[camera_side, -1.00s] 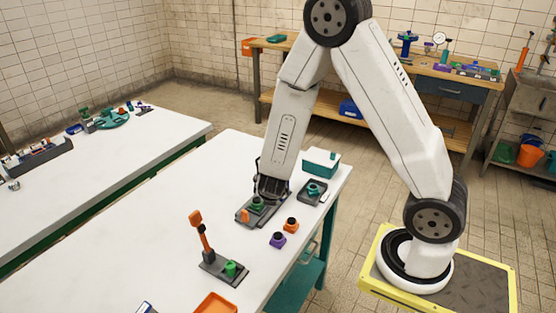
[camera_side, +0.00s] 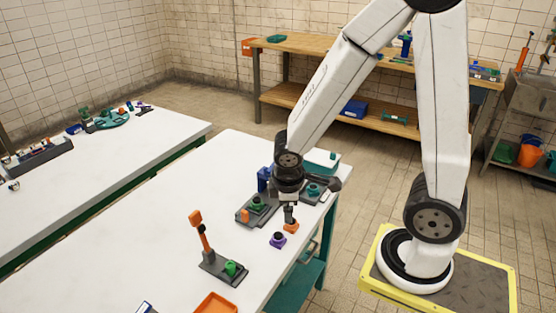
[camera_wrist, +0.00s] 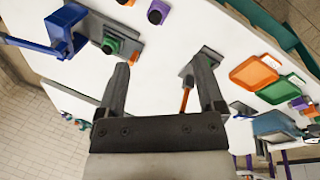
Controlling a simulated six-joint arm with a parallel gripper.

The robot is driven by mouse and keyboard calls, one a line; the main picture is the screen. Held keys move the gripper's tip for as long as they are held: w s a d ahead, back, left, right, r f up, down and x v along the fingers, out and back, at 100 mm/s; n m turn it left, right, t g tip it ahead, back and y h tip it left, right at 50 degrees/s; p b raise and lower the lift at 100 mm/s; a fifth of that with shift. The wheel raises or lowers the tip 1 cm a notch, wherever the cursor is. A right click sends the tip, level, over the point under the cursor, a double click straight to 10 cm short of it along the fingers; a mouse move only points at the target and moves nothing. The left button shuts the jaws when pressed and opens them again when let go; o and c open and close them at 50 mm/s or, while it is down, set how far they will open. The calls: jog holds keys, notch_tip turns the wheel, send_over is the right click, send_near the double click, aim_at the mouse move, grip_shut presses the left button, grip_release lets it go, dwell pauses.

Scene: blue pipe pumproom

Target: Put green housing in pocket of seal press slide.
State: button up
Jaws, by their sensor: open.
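The green housing (camera_side: 257,204), with a dark round top, sits on the grey seal press slide (camera_side: 243,219); it looks seated, but the pocket's walls are too small to make out. A blue press post (camera_side: 264,179) stands behind it. In the wrist view the green housing (camera_wrist: 112,45) rests on the slide beside the blue press (camera_wrist: 62,32). My gripper (camera_side: 290,217) is right of the slide, over or behind the orange part (camera_side: 291,227) in the side view. Its fingers (camera_wrist: 163,64) are apart, with nothing between them, clear of the housing.
A purple part (camera_side: 278,240) stands near the orange one. A fixture (camera_side: 215,270) with a tall orange lever and a green cylinder stands nearer the front. An orange tray (camera_side: 215,305) lies at the front edge.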

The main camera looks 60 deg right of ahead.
jog(key=shift+a+r+m+t+y, duration=0.25)
jog(key=shift+a+r+m+y, duration=0.3)
jog(key=shift+m, duration=0.5)
jog(key=shift+a+r+m+t+y, duration=0.25)
jog(key=shift+a+r+m, duration=0.15)
jog(key=shift+a+m, duration=0.5)
jog(key=shift+a+r+m+t+y, duration=0.2)
jog(key=shift+a+r+m+y, duration=0.25)
jog(key=shift+m, duration=0.7)
